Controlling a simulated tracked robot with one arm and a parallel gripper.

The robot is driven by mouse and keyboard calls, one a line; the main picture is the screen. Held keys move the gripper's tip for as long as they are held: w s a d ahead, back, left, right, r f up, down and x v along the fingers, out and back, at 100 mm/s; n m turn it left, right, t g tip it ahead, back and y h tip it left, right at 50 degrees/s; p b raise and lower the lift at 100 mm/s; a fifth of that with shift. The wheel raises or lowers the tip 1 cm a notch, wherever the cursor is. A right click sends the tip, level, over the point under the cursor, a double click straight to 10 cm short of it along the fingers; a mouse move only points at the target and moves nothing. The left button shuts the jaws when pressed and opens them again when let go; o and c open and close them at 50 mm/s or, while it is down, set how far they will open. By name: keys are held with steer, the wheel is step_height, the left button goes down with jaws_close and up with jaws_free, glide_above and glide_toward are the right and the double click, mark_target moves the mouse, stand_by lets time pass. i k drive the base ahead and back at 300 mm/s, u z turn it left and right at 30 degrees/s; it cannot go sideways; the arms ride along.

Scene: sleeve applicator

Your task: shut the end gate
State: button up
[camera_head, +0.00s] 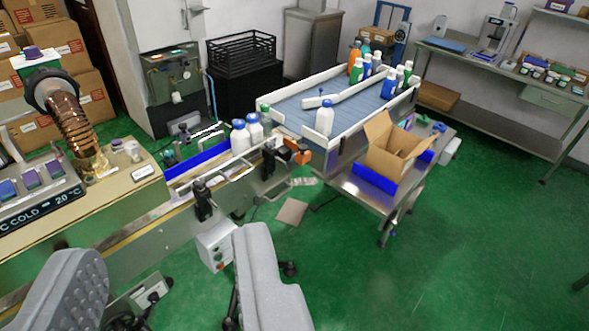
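My gripper (163,250) shows at the bottom left as two grey fingers spread wide apart. A ridged pad faces inward on the left finger, and nothing is held between them. Ahead of it is a conveyor with a blue belt (197,165) and low rails, carrying white bottles with blue caps (241,137) near its far end. At that end is an orange piece (303,152) beside black clamps; it may be the end gate, but it is small and I cannot tell whether it is open or shut. The gripper is well short of it.
Past the conveyor's end is a wide blue table (318,103) with white rails and several bottles. An open cardboard box (394,148) stands on a steel cart (371,203). A copper coil (73,122) rises at left. Green floor (470,235) is clear at right.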

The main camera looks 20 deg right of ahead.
mark_target(303, 156)
steer(key=k, duration=0.35)
steer(key=z, duration=0.4)
steer(key=i, duration=1)
steer(key=z, duration=0.05)
steer(key=k, duration=0.45)
steer(key=u, duration=0.55)
steer(key=i, duration=1.25)
steer(key=z, duration=0.25)
